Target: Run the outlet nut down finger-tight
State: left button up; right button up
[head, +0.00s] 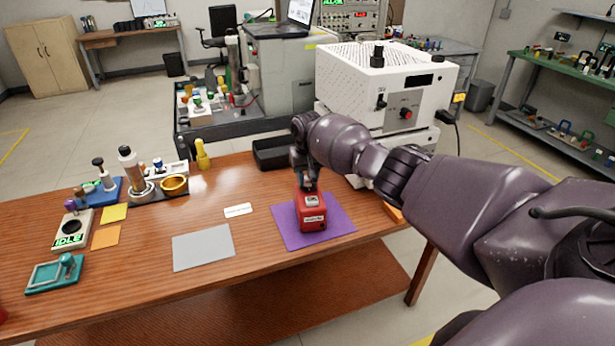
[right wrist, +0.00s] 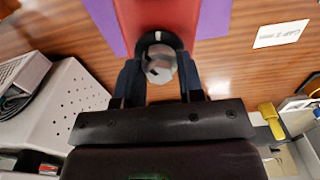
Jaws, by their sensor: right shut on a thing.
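A red box-shaped unit (head: 311,212) with pale labels stands on a purple mat (head: 283,236) near the right end of the wooden bench. My right gripper (head: 308,184) reaches down to its far side. In the right wrist view, the red body (right wrist: 155,16) carries a dark round collar with a white mark and a silver fitting (right wrist: 160,68), which looks like the outlet nut. The fingers of my right gripper (right wrist: 159,72) are on both sides of this fitting and shut on it. Their exact contact is partly hidden. My left gripper is out of view.
A black tray (head: 272,154) lies behind the mat. A grey sheet (head: 203,247) and a white card (head: 238,210) lie left of it. Bottles and small fixtures crowd the bench's left part. A white instrument (head: 345,81) stands beyond the bench. The bench front is mostly clear.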

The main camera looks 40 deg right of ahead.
jog(key=o, duration=0.7)
jog(key=shift+r, duration=0.1)
jog(key=shift+o, duration=1.1)
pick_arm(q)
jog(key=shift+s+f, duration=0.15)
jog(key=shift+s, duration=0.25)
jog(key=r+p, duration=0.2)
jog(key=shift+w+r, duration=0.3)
pick_arm(e)
notch_tip(320, 180, up, 11)
